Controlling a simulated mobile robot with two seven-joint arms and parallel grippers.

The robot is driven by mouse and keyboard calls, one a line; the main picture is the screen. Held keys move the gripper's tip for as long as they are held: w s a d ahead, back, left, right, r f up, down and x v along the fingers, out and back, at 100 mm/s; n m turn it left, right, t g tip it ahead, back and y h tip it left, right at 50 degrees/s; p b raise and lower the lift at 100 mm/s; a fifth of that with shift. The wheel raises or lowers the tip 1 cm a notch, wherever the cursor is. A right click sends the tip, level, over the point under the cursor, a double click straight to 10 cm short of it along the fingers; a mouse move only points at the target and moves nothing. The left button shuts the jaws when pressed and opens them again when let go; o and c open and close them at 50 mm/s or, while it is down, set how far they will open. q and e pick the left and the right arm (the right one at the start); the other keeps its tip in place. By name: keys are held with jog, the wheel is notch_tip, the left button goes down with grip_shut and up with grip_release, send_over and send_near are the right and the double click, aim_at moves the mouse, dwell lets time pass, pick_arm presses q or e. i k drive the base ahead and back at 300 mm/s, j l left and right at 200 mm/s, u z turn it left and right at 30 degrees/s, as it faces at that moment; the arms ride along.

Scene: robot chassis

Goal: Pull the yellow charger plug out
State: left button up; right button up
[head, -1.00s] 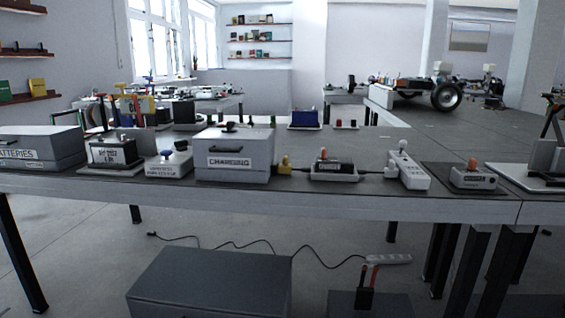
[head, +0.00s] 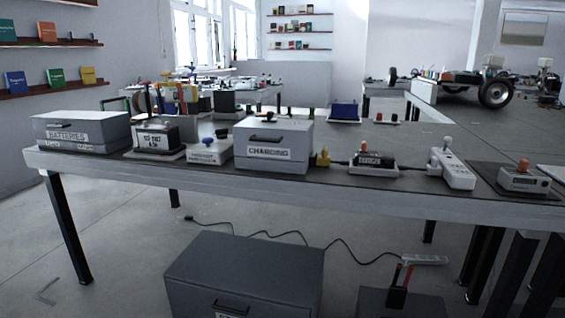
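A small yellow plug (head: 323,157) stands on the table just right of the grey box labelled CHARGING (head: 274,146). A dark cable seems to run right from it to a dark device on a light base (head: 374,162). A white power strip (head: 450,170) with a white plug-like piece on top lies further right. From here I cannot tell whether the yellow plug sits in a socket. Neither of my grippers shows in the head view.
The long table (head: 215,176) has a grey BATTERIES box (head: 85,132) at its left end. A large grey box (head: 243,275) stands on the floor before the table, with a dark holder (head: 400,301) to its right. A cable lies on the floor behind them.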

aim_at(324, 160)
jog(key=i+z, duration=0.1)
jog(key=i, duration=0.8)
